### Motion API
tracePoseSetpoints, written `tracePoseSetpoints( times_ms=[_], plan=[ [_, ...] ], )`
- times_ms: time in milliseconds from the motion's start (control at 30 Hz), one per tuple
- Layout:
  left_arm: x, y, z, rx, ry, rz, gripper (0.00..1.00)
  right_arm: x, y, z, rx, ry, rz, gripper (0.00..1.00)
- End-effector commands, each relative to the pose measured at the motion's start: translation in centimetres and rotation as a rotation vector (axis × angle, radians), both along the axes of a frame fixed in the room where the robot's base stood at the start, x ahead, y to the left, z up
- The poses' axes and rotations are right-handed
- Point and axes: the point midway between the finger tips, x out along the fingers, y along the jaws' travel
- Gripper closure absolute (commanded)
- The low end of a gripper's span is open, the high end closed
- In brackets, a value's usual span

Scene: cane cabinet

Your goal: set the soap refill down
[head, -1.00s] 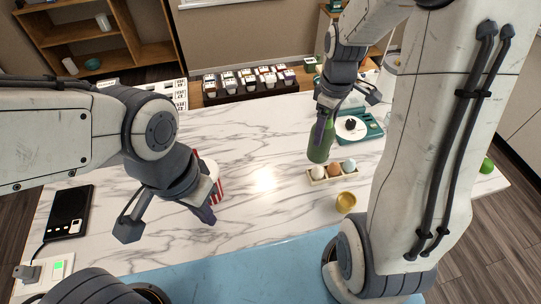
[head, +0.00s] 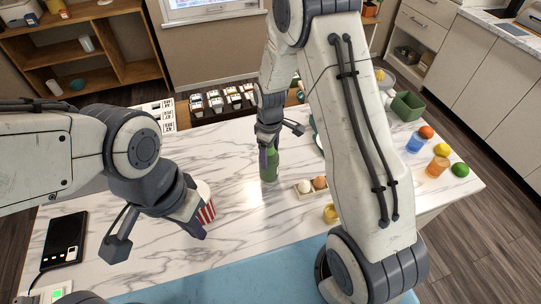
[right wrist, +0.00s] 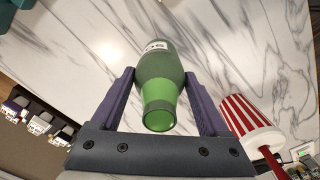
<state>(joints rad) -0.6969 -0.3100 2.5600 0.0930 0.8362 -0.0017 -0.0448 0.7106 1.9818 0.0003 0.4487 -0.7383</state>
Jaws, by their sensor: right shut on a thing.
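A green bottle (head: 270,169), which I take as the soap refill, is held upright in my right gripper (head: 270,148) over the marble table, left of the egg holder. The right wrist view shows it too (right wrist: 160,95), between the two purple fingers (right wrist: 160,78), which are shut on it. I cannot tell whether its base touches the table. My left gripper (head: 155,243) is open and empty above the table's front left, in front of a red-and-white striped cup (head: 207,212), which it partly hides.
An egg holder (head: 305,193) and a yellow cup (head: 330,214) stand right of the bottle. Small packets (head: 222,101) line the back edge. A black device (head: 63,238) lies at left.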

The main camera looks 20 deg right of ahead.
Motion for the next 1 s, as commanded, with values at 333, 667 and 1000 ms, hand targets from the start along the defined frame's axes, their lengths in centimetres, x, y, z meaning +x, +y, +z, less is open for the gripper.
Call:
tracePoseSetpoints(
  times_ms=[333,667,1000],
  plan=[
    [0.0,0.0,1.0,0.0,0.0,-0.002,1.0,0.0,-0.1,-2.2,0.0,-0.003,-0.001,1.0],
    [0.0,0.0,0.8,0.0,0.0,-0.001,1.0,0.0,-0.1,-2.5,0.0,0.0,-0.001,0.0],
    [0.0,0.0,0.8,0.0,0.0,-0.001,1.0,0.0,-0.1,-1.9,0.0,-0.001,-0.001,0.0]
  ],
)
